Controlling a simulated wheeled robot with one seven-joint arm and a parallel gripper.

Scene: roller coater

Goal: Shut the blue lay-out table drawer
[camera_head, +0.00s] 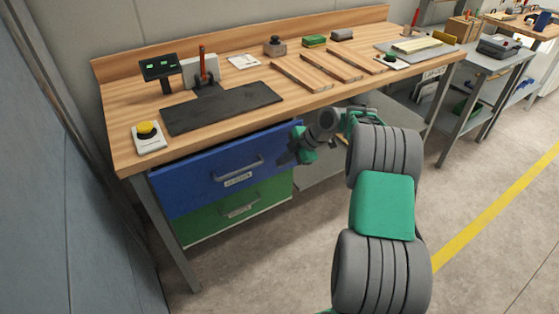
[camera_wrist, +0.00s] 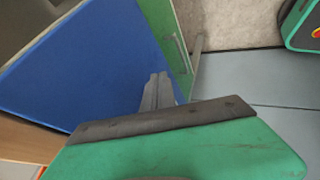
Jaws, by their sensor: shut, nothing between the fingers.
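The blue drawer (camera_head: 205,178) is the upper drawer under the left part of the wooden-topped lay-out table (camera_head: 128,158). Its front stands a little forward of the green drawer below, so it seems slightly open; the exact gap is hard to tell. A grey bar handle crosses its front. My gripper (camera_head: 287,157) is at the right end of the blue front, very near it; contact cannot be told. In the wrist view the blue drawer (camera_wrist: 95,60) fills the left side, and my gripper's fingers (camera_wrist: 160,84) are together, empty, in front of it.
The green drawer (camera_head: 215,218) lies below, and its handle shows in the wrist view (camera_wrist: 179,50). On the tabletop are a dark mat (camera_head: 225,107), a yellow-button box (camera_head: 149,138) and several wooden strips. Open floor (camera_head: 270,275) lies in front.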

